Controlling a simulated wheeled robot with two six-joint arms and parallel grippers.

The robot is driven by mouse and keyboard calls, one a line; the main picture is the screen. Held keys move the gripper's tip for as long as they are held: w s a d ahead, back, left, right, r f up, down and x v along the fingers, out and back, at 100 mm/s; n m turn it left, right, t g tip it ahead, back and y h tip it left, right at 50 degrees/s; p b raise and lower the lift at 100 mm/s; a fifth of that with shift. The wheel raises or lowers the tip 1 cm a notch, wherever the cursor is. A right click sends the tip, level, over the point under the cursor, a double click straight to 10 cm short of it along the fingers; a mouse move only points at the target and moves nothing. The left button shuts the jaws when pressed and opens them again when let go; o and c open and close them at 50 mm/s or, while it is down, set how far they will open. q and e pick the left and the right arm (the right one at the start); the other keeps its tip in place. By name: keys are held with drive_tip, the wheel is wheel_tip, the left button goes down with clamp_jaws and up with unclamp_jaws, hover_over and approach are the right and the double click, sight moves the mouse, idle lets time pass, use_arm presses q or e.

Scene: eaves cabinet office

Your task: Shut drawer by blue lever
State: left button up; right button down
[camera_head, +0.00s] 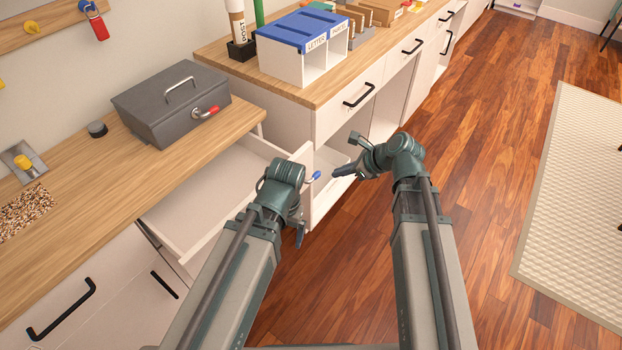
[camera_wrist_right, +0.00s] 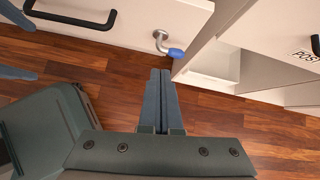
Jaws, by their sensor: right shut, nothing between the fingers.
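A white drawer (camera_head: 205,195) under the wooden counter stands pulled out, open at its top. A blue lever (camera_head: 315,176) on a round metal mount sticks out from the white front panel at its outer end. The lever also shows in the right wrist view (camera_wrist_right: 175,53), just ahead of my right fingertips. My right gripper (camera_head: 337,173) is shut and empty, its tips close to the lever with a small gap. My left gripper (camera_head: 300,238) hangs low beside the drawer's near side, partly hidden by its own wrist; its opening is unclear.
A grey metal box (camera_head: 172,103) stands on the wooden counter (camera_head: 95,195) above the drawer. White cabinets with black handles (camera_head: 358,95) continue behind, with a blue-lidded letter sorter (camera_head: 303,45) on top. The wooden floor at the right is clear up to a pale rug (camera_head: 575,190).

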drive_tip(key=m, duration=0.2)
drive_tip(key=b, duration=0.8)
approach(313, 178)
drive_tip(key=shift+t, duration=0.3)
drive_tip(key=x, duration=0.5)
drive_tip(key=shift+s+f, duration=0.15)
drive_tip(key=shift+w+a+p, duration=0.15)
drive_tip(key=shift+w+a, duration=0.45)
drive_tip(key=shift+a, duration=0.25)
drive_tip(key=shift+w+a+p, duration=0.15)
drive_tip(key=shift+w+a, duration=0.5)
drive_tip(key=shift+a, duration=0.15)
drive_tip(key=w+a, duration=1.3)
drive_tip(key=a, duration=0.3)
drive_tip(key=shift+a+r, duration=0.25)
drive_tip(key=shift+a, duration=0.1)
